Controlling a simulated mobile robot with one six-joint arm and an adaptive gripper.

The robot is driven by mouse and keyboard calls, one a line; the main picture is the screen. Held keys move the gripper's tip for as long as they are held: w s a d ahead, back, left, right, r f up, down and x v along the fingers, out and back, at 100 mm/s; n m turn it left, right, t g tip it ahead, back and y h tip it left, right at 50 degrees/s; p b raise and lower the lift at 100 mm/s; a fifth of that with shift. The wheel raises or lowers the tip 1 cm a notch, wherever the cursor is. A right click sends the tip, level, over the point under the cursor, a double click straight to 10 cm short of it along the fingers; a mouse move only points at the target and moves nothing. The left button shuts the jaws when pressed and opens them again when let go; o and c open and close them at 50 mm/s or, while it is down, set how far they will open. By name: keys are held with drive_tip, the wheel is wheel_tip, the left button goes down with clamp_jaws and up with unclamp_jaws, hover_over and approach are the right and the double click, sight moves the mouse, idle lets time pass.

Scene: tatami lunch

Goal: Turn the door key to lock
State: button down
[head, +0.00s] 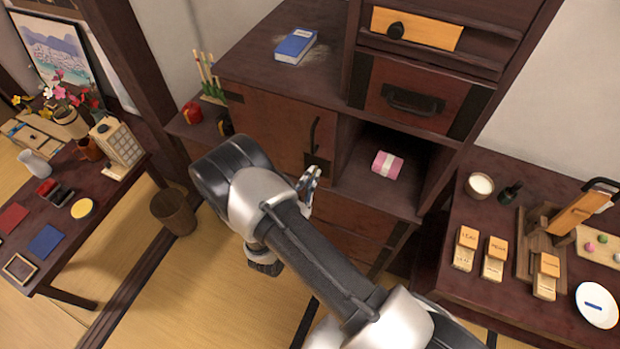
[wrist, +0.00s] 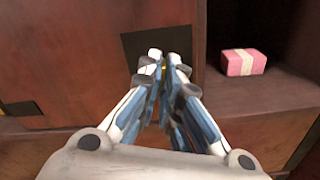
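The cabinet door (head: 265,130) is reddish-brown wood with a black upright handle (head: 315,136), and it looks closed. A dark lock plate (wrist: 132,48) sits at its lower right corner in the wrist view. My gripper (head: 313,174) is in front of that plate; in the wrist view its fingertips (wrist: 166,58) nearly meet over it. A small bit of the gold key (wrist: 163,69) shows between the fingers, which are closed on it. Most of the key and the keyhole are hidden by the fingers, so the key's angle cannot be told.
An open cubby to the right of the door holds a pink wrapped bundle (head: 387,164). A blue book (head: 296,46) lies on the cabinet top. A waste basket (head: 173,212) stands on the tatami at left. Low tables with small objects flank the cabinet.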

drive_tip(key=shift+n, duration=2)
drive_tip(key=c, duration=1.8)
unclamp_jaws()
drive_tip(key=v, duration=1.2)
